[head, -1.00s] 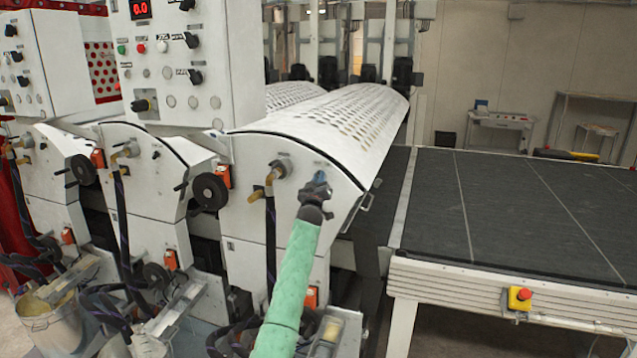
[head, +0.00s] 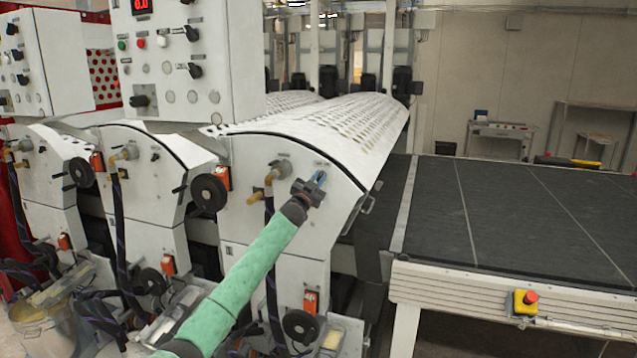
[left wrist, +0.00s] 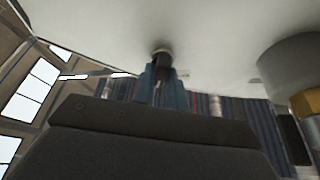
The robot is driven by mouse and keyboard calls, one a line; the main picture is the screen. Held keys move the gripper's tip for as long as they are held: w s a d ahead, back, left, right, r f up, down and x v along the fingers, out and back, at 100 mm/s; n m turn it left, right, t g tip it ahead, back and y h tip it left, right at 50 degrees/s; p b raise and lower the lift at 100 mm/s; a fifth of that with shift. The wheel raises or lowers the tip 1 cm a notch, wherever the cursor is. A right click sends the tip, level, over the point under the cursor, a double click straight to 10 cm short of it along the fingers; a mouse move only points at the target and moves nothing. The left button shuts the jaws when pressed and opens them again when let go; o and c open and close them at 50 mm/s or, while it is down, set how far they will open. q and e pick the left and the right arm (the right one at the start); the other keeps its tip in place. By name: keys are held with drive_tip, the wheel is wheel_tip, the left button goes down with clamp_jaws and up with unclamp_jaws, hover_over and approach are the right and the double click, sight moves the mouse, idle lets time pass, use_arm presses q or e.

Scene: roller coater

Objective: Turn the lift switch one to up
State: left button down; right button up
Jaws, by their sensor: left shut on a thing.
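The lift switch (left wrist: 161,54) is a small dark knob on the white end panel (head: 250,225) of the nearest coater unit. In the left wrist view it sits between my blue-grey fingertips, with a pale round base behind it. My left gripper (head: 319,178) reaches the upper right of that panel and is shut on the switch; it also shows in the left wrist view (left wrist: 164,80). In the head view the fingers hide the switch, so its turned position cannot be told. My right gripper is not in view.
A brass-ended fitting (head: 275,176) and a black handwheel (head: 208,192) stand out from the panel left of my gripper. A dark conveyor table (head: 520,225) with a red stop button (head: 526,300) lies to the right. A control box (head: 185,70) stands above left.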

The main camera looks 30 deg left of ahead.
use_arm(q)
drive_tip(key=shift+m+h, duration=0.4)
drive_tip(key=shift+m, duration=0.5)
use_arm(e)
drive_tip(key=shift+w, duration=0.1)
use_arm(q)
drive_tip(key=shift+m, duration=0.3)
drive_tip(key=c, duration=1.4)
unclamp_jaws()
drive_tip(key=shift+c, duration=0.2)
